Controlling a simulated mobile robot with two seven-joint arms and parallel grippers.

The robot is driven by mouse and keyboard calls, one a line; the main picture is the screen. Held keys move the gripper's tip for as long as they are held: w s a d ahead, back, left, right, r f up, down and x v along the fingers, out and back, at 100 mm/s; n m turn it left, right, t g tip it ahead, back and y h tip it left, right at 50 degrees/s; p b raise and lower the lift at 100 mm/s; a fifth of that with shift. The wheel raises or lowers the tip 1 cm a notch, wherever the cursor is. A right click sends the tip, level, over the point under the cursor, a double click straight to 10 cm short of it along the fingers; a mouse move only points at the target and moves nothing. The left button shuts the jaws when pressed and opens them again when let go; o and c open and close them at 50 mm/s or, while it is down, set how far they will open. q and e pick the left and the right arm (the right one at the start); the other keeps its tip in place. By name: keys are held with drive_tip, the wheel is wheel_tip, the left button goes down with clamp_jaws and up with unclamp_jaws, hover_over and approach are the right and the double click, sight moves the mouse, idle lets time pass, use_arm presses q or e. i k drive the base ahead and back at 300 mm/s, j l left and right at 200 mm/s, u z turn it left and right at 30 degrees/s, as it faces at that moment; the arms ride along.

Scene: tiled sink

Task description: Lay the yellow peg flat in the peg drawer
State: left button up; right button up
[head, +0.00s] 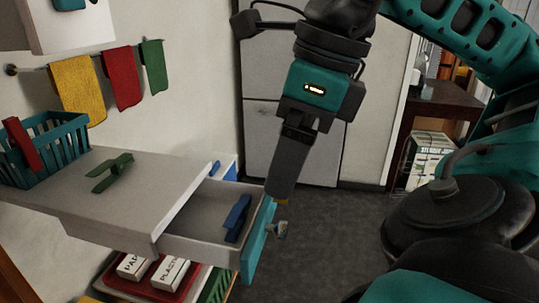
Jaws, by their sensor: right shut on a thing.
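The peg drawer (190,210) is pulled out from under the grey counter, with a teal front. A blue peg (237,217) lies inside it near the front. My right gripper (279,194) points down at the drawer's right end, above or just beyond the teal front. My left gripper is out of view.
A green peg (112,170) lies on the counter (60,187). A red peg (20,145) is at the teal basket (58,133). A metal handle (281,230) sticks out from the drawer front. The drawer's left part is clear.

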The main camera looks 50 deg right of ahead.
sight(209, 231)
drive_tip(key=k, duration=1)
